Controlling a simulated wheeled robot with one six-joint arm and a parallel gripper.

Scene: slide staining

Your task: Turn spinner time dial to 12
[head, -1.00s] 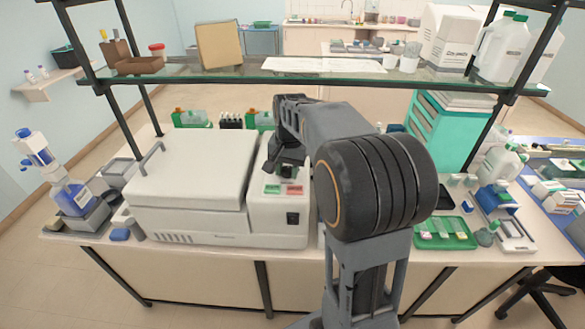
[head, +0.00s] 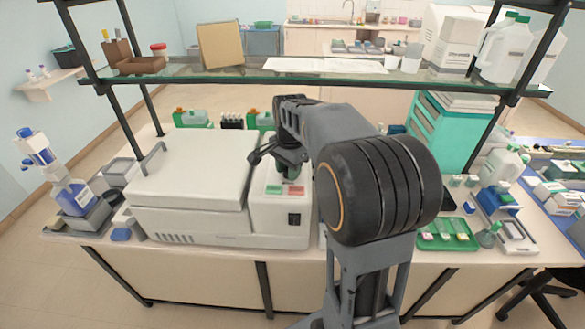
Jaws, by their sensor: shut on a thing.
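The spinner (head: 195,175) is a white box with a closed, handled lid on the left of the bench. Its control panel (head: 265,215) is on the right side, with a green and a red button and a black switch on the front. My gripper (head: 287,170) points down at the upper part of this panel, behind the two buttons. It is shut on the time dial, which it and my arm mostly hide. I cannot read the dial's setting.
A glass shelf (head: 330,77) on black posts spans above the bench. A blue-capped bottle (head: 75,197) stands left of the spinner. A green tray (head: 445,236) with small items lies to the right, and a teal drawer cabinet (head: 450,130) stands behind.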

